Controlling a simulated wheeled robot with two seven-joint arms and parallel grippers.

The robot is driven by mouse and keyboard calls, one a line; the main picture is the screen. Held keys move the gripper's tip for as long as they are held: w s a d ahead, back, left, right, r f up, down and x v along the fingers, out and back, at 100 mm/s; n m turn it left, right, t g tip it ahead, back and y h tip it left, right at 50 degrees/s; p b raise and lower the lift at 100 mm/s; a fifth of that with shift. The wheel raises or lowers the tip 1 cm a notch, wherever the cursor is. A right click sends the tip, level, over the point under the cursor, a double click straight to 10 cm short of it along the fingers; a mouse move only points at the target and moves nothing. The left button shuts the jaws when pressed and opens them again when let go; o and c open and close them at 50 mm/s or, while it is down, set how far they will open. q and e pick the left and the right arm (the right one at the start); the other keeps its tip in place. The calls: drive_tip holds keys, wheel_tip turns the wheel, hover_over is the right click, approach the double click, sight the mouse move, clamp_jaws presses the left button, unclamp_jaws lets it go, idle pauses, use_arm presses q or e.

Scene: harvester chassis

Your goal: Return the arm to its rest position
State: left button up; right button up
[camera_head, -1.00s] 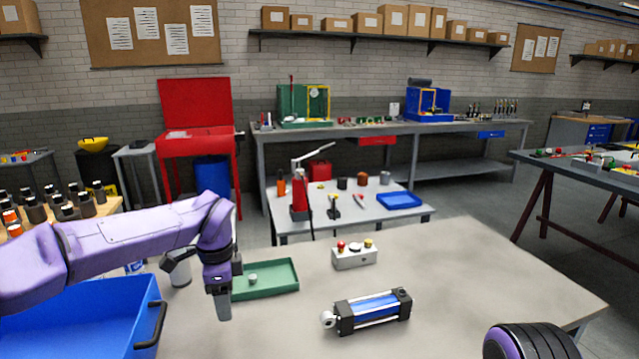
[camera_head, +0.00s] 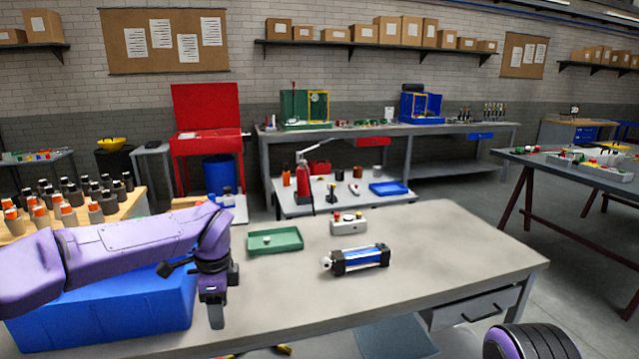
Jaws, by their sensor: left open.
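My left arm comes in from the left, purple, with its black gripper (camera_head: 215,312) hanging down near the front left edge of the grey table (camera_head: 440,245). The gripper is open and I see nothing held in it. It is in front of the green tray (camera_head: 289,240), to the right of the blue bin (camera_head: 120,312). My left forearm hides part of the bin. The blue cylinder (camera_head: 358,261) lies on the table to the right of the gripper, apart from it. At the bottom right a dark rounded part of my right arm shows; my right gripper is not in view.
A button box (camera_head: 348,224) stands behind the cylinder. The green tray holds a small pale piece. Several bottles (camera_head: 85,195) stand on a wooden table at the left. The right part of the grey table is clear, with a drawer (camera_head: 476,308) below its front edge.

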use_arm(q)
drive_tip(key=s+a+f+m+t+y, duration=0.1)
drive_tip(key=s+a+f+m+y, duration=0.2)
drive_tip(key=f+m, duration=0.45)
drive_tip(key=s+a+f+m+t+y, duration=0.1)
drive_tip(key=s+a+f+m+y, duration=0.15)
drive_tip(key=f+m, duration=0.45)
drive_tip(key=s+a+f+m+t+y, duration=0.1)
drive_tip(key=s+a+f+m+y, duration=0.15)
drive_tip(key=f+m, duration=0.45)
drive_tip(key=s+f+m+h, duration=0.1)
drive_tip(key=s+f+m, duration=0.3)
drive_tip(key=s+m, duration=0.5)
drive_tip(key=s+f+m+h, duration=0.2)
drive_tip(key=s+f+m, duration=0.2)
drive_tip(key=s+m, duration=0.5)
drive_tip(key=s+a+f+m+h, duration=0.1)
drive_tip(key=s+f+m, duration=0.3)
drive_tip(key=s+m, duration=0.5)
drive_tip(key=shift+s+m+h, duration=0.4)
drive_tip(key=shift+m+h, duration=0.2)
drive_tip(key=shift+m, duration=0.05)
